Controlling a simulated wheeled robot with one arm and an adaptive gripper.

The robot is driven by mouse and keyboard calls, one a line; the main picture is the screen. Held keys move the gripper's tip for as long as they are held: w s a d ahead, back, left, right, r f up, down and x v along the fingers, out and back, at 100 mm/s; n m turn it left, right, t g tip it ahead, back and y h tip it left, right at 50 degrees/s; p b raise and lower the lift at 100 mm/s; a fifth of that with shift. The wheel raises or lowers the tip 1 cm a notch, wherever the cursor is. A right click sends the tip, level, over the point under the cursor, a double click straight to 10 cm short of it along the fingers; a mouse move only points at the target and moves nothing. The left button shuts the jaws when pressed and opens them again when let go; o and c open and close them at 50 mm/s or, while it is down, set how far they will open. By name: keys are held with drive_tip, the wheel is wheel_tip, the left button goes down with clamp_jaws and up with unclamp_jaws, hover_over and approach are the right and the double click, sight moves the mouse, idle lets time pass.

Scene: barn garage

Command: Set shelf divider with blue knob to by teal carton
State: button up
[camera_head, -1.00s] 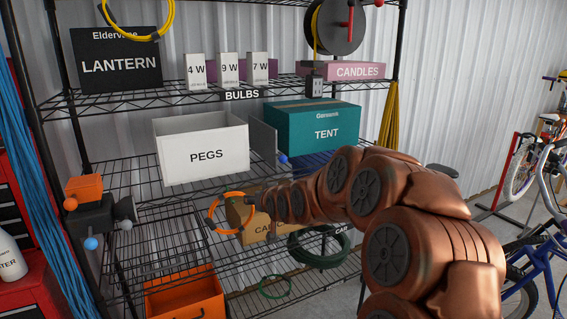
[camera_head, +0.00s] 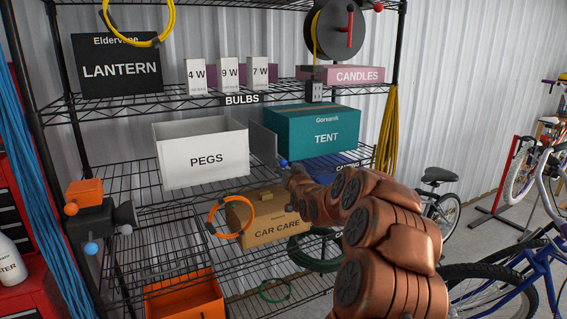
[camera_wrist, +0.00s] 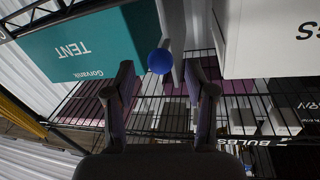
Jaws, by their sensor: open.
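The shelf divider (camera_head: 263,143) is an upright grey panel with a blue knob (camera_head: 283,163) at its front edge. My gripper is hidden behind my own arm in the head view. In the wrist view, my gripper (camera_wrist: 160,68) is open, its two fingers either side of the blue knob (camera_wrist: 159,61). The divider (camera_wrist: 173,28) and teal carton (camera_wrist: 95,45) show beyond. I cannot tell whether the fingers touch the knob.
A blue thing (camera_head: 322,167) lies below the teal carton. The CAR CARE box (camera_head: 262,216) and an orange ring (camera_head: 213,219) are lower down. The upper shelf holds a LANTERN box (camera_head: 110,85), bulb boxes and a pink CANDLES box (camera_head: 338,77). Bicycles (camera_head: 480,285) stand at the right.

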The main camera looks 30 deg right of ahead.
sight(284, 165)
drive_tip(key=shift+p+x, duration=0.5)
drive_tip(key=shift+x, duration=1.3)
drive_tip(key=shift+f, duration=0.1)
drive_tip(key=shift+c, duration=0.3)
clamp_jaws()
